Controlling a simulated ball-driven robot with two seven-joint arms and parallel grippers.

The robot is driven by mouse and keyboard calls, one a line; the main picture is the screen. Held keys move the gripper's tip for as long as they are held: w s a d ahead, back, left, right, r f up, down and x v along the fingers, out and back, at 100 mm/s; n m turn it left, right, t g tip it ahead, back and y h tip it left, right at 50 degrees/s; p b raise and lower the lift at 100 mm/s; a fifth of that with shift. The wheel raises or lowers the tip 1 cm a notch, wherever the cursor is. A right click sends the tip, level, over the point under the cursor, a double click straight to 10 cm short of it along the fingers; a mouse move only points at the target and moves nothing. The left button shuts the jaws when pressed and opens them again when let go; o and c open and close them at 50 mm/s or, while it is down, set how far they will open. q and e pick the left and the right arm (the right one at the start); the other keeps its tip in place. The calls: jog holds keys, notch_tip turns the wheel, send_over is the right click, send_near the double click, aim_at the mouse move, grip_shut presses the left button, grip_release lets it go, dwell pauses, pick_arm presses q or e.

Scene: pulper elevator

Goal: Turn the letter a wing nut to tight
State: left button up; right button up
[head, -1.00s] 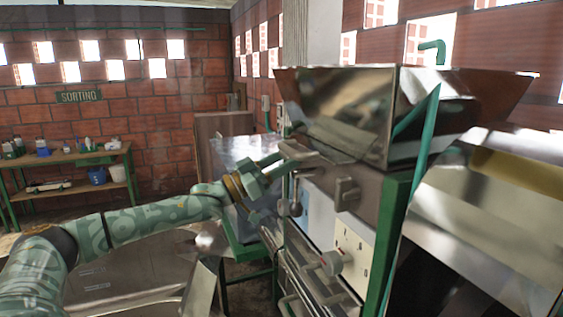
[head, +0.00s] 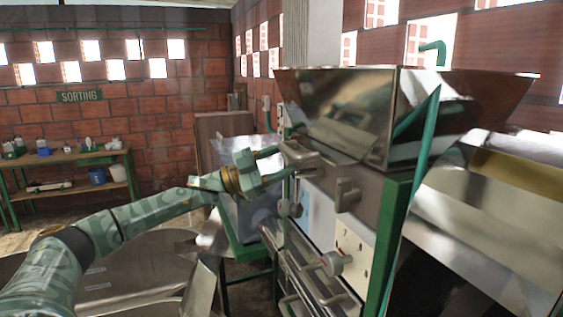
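A metal wing nut or handle (head: 298,154) sits on the upper left of the machine's front, below the hopper. A similar one (head: 346,195) is to its right and lower. I cannot read a letter on either, so I cannot tell which is wing nut a. My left gripper (head: 278,163) is just left of the upper-left one, its fingers apart and pointing right at it. Whether a fingertip touches it is unclear. My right gripper is not in view.
A large metal hopper (head: 345,105) rises above the machine's front. A green post (head: 396,225) stands at right. A sorting table (head: 70,158) is far left.

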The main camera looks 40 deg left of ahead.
pick_arm(q)
jog(key=m+g, duration=0.1)
jog(key=m, duration=0.3)
jog(key=m+g, duration=0.2)
jog(key=m, duration=0.2)
jog(key=r+m+g+p, duration=0.1)
jog(key=m+g, duration=0.1)
jog(key=m, duration=0.3)
jog(key=shift+w+a, duration=0.15)
jog(key=shift+a, duration=0.1)
jog(key=shift+m, duration=0.3)
jog(key=o, duration=1)
